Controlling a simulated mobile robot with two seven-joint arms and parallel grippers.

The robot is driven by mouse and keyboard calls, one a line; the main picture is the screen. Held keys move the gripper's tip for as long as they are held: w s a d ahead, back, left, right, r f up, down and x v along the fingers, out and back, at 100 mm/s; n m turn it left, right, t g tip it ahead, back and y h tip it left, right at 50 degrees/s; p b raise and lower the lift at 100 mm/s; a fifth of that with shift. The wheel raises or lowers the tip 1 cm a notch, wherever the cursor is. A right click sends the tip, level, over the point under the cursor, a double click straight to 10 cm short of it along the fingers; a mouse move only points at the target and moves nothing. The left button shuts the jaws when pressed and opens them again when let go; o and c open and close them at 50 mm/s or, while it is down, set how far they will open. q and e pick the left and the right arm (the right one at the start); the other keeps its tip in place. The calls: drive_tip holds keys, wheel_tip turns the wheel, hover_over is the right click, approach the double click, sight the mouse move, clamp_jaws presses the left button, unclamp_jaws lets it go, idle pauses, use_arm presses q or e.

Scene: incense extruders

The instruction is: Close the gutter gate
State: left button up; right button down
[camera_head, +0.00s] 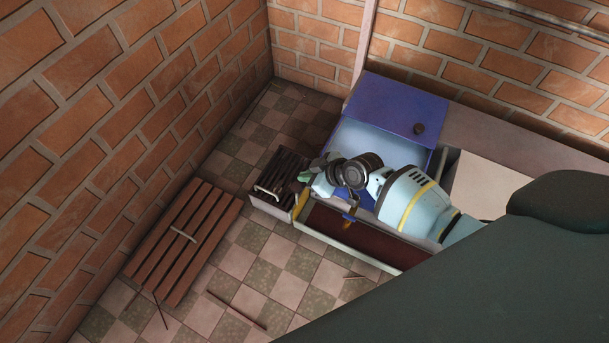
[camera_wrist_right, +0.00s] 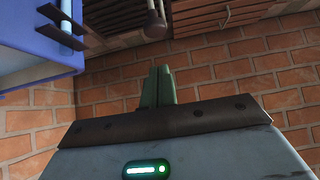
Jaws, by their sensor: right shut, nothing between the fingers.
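A long trough (camera_head: 335,226) with a dark red inside and pale rim runs along the floor below a blue box. My left gripper is not in view.
The blue box (camera_head: 398,103) with a dark knob stands behind my right arm. The slatted box (camera_head: 282,175) has a pale handle. A wooden slatted grate (camera_head: 166,257) lies on the checkered floor, with thin sticks (camera_head: 237,311) nearby. Brick walls close the left and back.

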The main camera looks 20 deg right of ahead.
drive_tip(key=p+v, duration=0.2)
drive_tip(key=v, duration=0.6)
drive_tip(key=shift+p, duration=0.4)
